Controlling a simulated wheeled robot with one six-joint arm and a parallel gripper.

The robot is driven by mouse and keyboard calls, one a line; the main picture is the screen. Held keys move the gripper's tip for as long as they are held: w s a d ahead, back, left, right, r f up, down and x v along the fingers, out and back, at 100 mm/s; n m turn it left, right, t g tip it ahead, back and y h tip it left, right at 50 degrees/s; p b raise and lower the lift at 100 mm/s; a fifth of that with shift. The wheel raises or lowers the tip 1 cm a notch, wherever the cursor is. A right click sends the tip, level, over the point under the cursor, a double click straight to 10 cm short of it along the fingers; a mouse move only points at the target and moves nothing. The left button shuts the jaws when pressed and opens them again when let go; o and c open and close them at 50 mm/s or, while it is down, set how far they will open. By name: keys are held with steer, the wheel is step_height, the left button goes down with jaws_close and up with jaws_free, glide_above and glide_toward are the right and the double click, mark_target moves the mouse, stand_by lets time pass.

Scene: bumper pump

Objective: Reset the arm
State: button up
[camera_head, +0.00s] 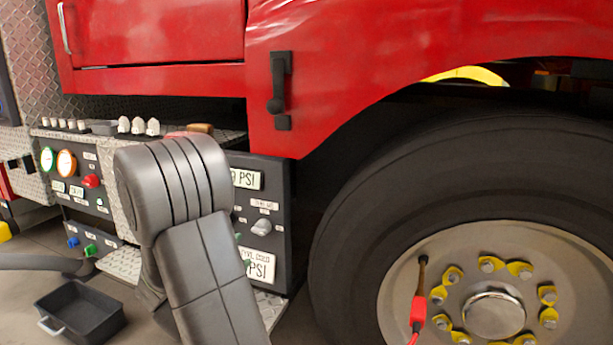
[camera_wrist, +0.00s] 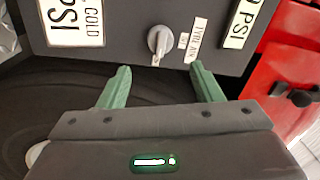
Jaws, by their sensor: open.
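My gripper (camera_wrist: 160,88) shows in the wrist view with its two green fingers spread apart and nothing between them. It faces the dark pump panel (camera_wrist: 120,45), just short of a grey knob (camera_wrist: 158,40) that sits beyond and between the fingertips. I cannot tell the exact gap to the panel. In the head view my grey arm (camera_head: 190,230) stands in front of the panel (camera_head: 268,190) and hides much of it. Green fingertips show only as slivers beside the arm. The grey knob (camera_head: 262,227) is also visible there.
The large tyre (camera_head: 360,230) with its wheel hub (camera_head: 493,315) stands at the right, below the red fender (camera_head: 340,60). A red-tipped tool (camera_head: 418,310) hangs at the wheel. A black tray (camera_head: 80,312) lies on the floor at lower left. Gauges (camera_head: 66,163) sit left of my arm.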

mark_target(259, 232)
steer(key=b+x, duration=0.2)
steer(key=x, duration=0.8)
steer(key=shift+w+d+f, duration=0.1)
steer(key=shift+d, duration=0.05)
steer(key=shift+r+n+p, duration=0.35)
steer(key=shift+n+p, duration=0.35)
steer(key=shift+p, duration=0.55)
steer(key=n+p, duration=0.3)
steer(key=p, duration=0.2)
steer(key=shift+n, duration=0.4)
steer(key=n+p, duration=0.4)
steer(key=p, duration=0.2)
steer(key=shift+r+y, duration=0.1)
steer(key=shift+y, duration=0.3)
steer(key=n+p, duration=0.3)
steer(key=p, duration=0.2)
steer(key=n+p, duration=0.3)
steer(key=p, duration=0.3)
steer(key=shift+a+n, duration=0.2)
steer(key=shift+n, duration=0.2)
steer(key=n+p, duration=0.2)
steer(key=p, duration=0.2)
steer(key=shift+s+n+p, duration=0.25)
steer(key=shift+n+p, duration=0.05)
